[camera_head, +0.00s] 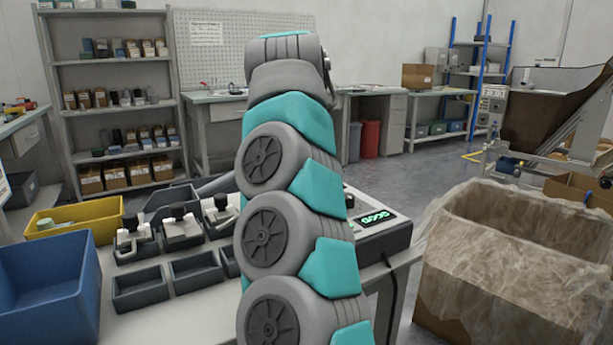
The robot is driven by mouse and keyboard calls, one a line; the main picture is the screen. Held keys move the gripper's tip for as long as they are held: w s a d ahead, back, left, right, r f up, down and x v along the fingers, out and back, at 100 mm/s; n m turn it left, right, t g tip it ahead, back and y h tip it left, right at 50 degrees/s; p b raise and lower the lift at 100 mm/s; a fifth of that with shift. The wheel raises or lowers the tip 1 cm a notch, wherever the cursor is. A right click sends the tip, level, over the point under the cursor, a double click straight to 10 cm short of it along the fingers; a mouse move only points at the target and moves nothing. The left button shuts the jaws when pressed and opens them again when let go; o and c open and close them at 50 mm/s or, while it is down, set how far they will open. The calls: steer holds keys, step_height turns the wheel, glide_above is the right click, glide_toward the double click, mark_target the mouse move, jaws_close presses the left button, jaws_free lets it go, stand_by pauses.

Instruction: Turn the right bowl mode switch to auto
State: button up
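I cannot make out the right bowl mode switch in this view. A grey control box (385,240) with a lit green display (371,217) stands at the right end of the near table, partly hidden behind my arm. No switch can be told apart on its visible part. My arm rises through the middle of the view and bends away at the top. My gripper does not show; the arm's own links hide whatever lies beyond them.
The near table (205,313) holds a blue bin (50,285), a yellow bin (75,217), black clamp fixtures (133,240) and small dark trays (141,289). A large lined carton (510,265) stands at right. Shelves (115,123) and benches line the back; grey floor between is open.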

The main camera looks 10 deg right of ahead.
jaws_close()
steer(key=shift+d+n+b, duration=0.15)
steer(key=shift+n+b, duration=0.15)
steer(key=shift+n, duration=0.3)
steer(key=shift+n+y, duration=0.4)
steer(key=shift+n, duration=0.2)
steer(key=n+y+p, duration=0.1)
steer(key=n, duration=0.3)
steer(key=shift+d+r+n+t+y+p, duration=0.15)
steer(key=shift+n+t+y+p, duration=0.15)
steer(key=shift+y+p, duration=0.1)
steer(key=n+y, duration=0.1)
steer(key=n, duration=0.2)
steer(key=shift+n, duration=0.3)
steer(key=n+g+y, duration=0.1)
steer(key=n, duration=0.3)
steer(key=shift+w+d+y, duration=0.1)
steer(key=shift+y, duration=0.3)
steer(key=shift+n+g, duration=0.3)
